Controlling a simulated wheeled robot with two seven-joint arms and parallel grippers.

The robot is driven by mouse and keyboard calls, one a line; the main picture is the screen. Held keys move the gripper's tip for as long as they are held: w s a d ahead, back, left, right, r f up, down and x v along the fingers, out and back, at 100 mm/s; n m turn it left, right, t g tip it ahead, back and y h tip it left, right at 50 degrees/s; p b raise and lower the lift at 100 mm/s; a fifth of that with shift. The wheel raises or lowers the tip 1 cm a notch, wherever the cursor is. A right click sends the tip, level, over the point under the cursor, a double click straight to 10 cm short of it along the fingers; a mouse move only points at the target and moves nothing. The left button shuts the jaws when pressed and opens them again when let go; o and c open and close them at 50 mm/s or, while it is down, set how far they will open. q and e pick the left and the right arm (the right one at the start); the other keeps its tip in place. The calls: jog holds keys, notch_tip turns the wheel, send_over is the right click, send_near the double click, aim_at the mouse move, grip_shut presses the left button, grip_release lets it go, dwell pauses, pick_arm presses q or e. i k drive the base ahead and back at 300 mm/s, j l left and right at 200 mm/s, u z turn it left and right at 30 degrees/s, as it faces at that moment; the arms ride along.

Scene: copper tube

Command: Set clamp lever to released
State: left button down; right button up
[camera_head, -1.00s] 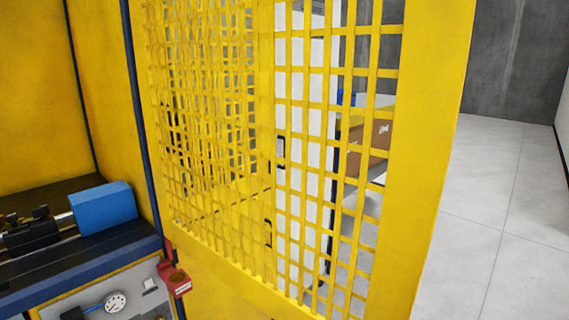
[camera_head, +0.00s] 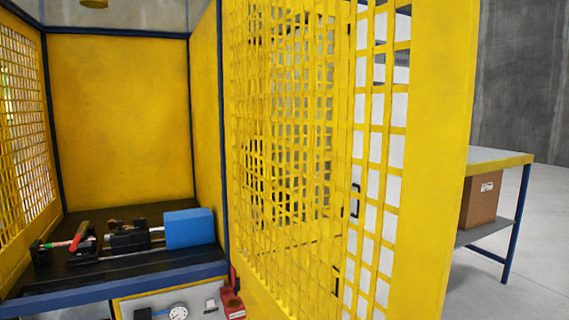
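A lever with a red grip (camera_head: 80,236) stands tilted at the left end of the black fixture on the workbench (camera_head: 180,276), inside the yellow enclosure. It is probably the clamp lever, but its exact setting is too small to tell. A black clamp block (camera_head: 128,236) sits to its right, and a blue block (camera_head: 190,228) is at the right end of the fixture. Neither of my grippers is in the head view.
An open yellow mesh door (camera_head: 290,150) stands close in front, right of the bench. A gauge (camera_head: 178,312) and a red box (camera_head: 232,304) are on the bench front. A side table (camera_head: 500,157) with a cardboard box (camera_head: 481,198) stands at right, with free floor beyond.

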aim_at(81, 234)
jog(key=l+u, duration=0.45)
jog(key=l, duration=0.35)
jog(key=k+l+u, duration=0.15)
jog(key=l+u, duration=0.3)
jog(key=l, duration=0.35)
jog(key=i+l+u, duration=0.45)
jog(key=i+l, duration=0.25)
jog(key=k+j+z, duration=0.1)
jog(key=j, duration=0.3)
jog(key=k+j+z, duration=0.15)
jog(key=j, duration=0.25)
jog(key=k+j+z, duration=0.1)
jog(key=j, duration=0.25)
jog(key=k+j+z, duration=0.1)
jog(key=j, duration=0.25)
jog(key=k+j+z, duration=0.1)
jog(key=k+j, duration=0.15)
jog(key=i+j, duration=0.6)
jog(key=i+j+u, duration=0.1)
jog(key=i, duration=1.5)
